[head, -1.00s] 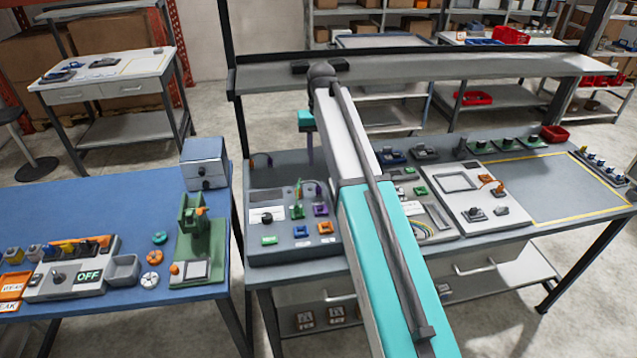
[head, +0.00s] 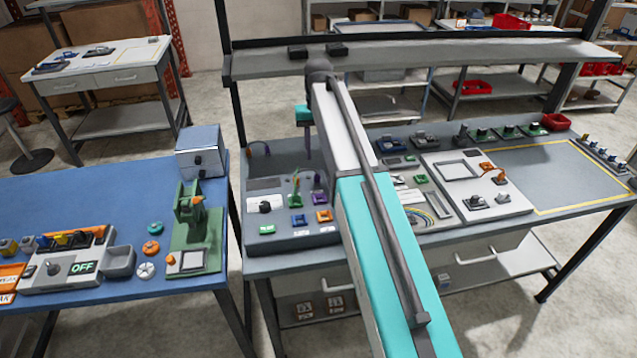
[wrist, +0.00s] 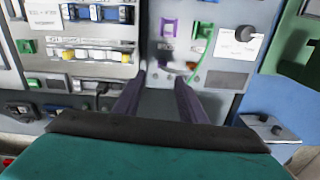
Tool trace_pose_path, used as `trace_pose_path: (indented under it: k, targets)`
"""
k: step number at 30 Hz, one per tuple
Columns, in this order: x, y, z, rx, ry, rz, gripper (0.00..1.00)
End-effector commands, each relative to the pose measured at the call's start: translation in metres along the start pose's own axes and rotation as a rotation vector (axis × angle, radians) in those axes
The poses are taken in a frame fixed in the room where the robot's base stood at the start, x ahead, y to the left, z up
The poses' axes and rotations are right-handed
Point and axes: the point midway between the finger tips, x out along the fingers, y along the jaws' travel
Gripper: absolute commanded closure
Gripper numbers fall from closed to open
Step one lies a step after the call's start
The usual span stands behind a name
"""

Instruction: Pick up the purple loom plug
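A purple part (head: 319,198) sits on the grey panel (head: 275,239) at the left of the grey bench, beside a green part (head: 295,199). In the wrist view a purple piece (wrist: 169,27) shows at the top, left of a green piece (wrist: 202,33). I cannot tell whether the purple one is the loom plug or its socket. My gripper (head: 308,150) hangs over the panel's back part, above and behind the purple part. In the wrist view my gripper (wrist: 160,78) has its two dark purple fingers apart with nothing between them.
Blue (head: 298,219) and orange (head: 324,216) parts sit in front of the purple one. A white-topped unit (head: 460,185) stands right of my arm. A shelf (head: 430,59) spans the bench's back. A blue table (head: 90,195) stands left. The yellow-lined area at right is clear.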

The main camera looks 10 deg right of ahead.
Motion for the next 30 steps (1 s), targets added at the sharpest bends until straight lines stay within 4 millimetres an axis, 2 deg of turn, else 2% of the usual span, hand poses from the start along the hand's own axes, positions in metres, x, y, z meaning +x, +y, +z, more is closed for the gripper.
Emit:
trace_pose_path:
  k: [1, 3, 12, 30]
  targets:
    - [0.01, 0.0, 0.0, 0.0, 0.0, 0.0, 0.62]
    - [0.018, 0.0, 0.0, 0.0, 0.0, 0.0, 0.62]
    - [0.048, 0.001, 0.0, 0.001, 0.0, 0.0, 0.62]
    - [0.056, 0.001, 0.001, 0.002, 0.0, 0.0, 0.62]
